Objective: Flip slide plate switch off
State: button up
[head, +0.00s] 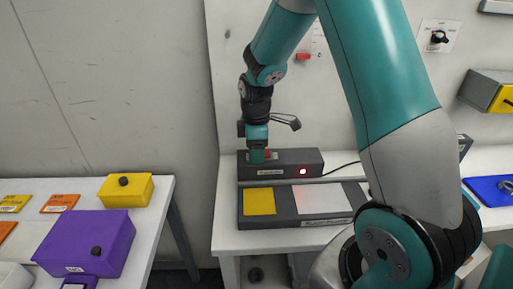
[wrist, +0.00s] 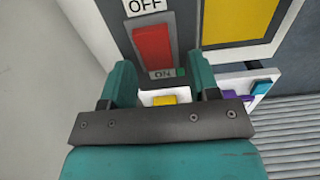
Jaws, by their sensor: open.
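My gripper (wrist: 161,66) is open and empty, with one finger on either side of the switch's ON end. The dark housing (head: 293,158) has a lit red lamp (head: 303,171). In front of it lies a dark slide plate (head: 281,221) with yellow and white panels.
A left table (head: 154,215) holds a purple box (head: 88,238), a yellow box (head: 125,188) and orange and yellow cards. My arm covers the right part of the bench. A blue tray (head: 488,188) lies at far right. The wall is close behind the housing.

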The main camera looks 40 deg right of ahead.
jog(key=c, duration=0.9)
jog(key=shift+s+d+t+y+b, duration=0.15)
jog(key=shift+d+t+y+b, duration=0.15)
jog(key=shift+t+y+b, duration=0.4)
jog(key=shift+r+t+y+b, duration=0.2)
jog(key=shift+t+y+b, duration=0.15)
jog(key=shift+y, duration=0.35)
jog(key=o, duration=0.9)
jog(key=shift+r, duration=0.1)
